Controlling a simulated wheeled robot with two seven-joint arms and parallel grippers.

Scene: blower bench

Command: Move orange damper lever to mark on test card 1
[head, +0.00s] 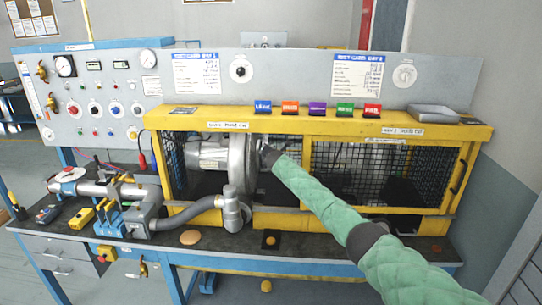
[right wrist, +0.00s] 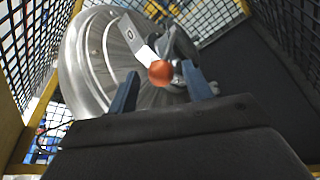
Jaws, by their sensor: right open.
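The orange damper lever knob (right wrist: 161,73) is a round ball in front of the silver blower housing (right wrist: 92,60). A pale plate with a dark mark (right wrist: 132,34) sits just above it. My right gripper (head: 266,154) reaches inside the left cage bay, beside the blower housing (head: 239,163). In the right wrist view its two blue fingers are open, one on each side of the knob, with gaps visible. The lever's shaft is hard to make out. Test card 1 (head: 197,73) hangs on the back panel, its writing too small to read. My left gripper is not in view.
Yellow-framed mesh cage walls (head: 380,172) surround the reach. A row of coloured blocks (head: 317,107) and a grey tray (head: 433,113) sit on top. A grey hose and pipe assembly (head: 150,205) stands on the bench at left. A control panel (head: 95,95) is behind it.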

